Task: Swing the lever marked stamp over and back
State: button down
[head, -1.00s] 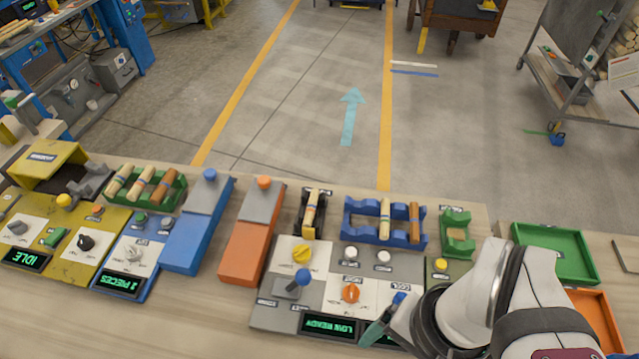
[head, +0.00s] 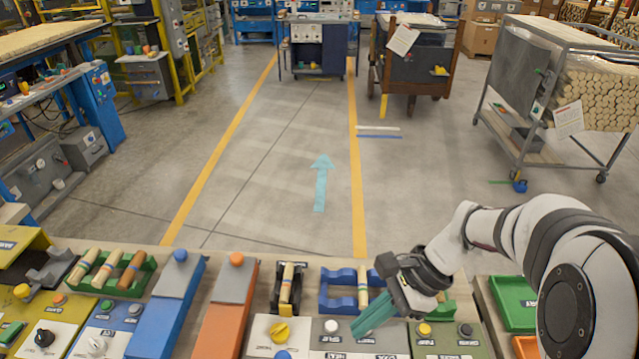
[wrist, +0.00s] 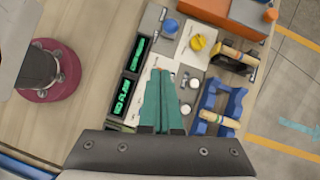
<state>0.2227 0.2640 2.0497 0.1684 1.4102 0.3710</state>
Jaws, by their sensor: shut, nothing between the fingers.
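A lever with a blue ball knob (wrist: 170,25) stands on a grey panel (wrist: 150,20) in the wrist view. Its knob also shows cut off at the bottom edge of the head view (head: 283,354). The label beside it is too small to read, so I cannot confirm that it says stamp. My gripper (head: 358,330), with teal fingers, is shut and empty above the panel, to the right of the lever in the head view. In the wrist view its fingertips (wrist: 163,72) are apart from the blue knob and hide part of the panel.
A yellow knob (wrist: 198,42), white buttons (wrist: 185,108) and green-lit displays (wrist: 122,97) surround the fingers. A blue cradle (head: 340,290) with a wooden piece is behind. An orange box (head: 225,310) stands left. A green tray (head: 515,300) lies right.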

jog(key=shift+w+d+f+m+y, duration=0.1)
jog(key=shift+w+f+m+y, duration=0.2)
jog(key=shift+w+f+m, duration=0.35)
jog(key=shift+w+r, duration=0.1)
jog(key=a+r+x, duration=0.1)
jog(key=a+x, duration=0.1)
jog(key=x, duration=1)
jog(key=shift+s+a, duration=0.3)
jog(key=shift+a, duration=0.05)
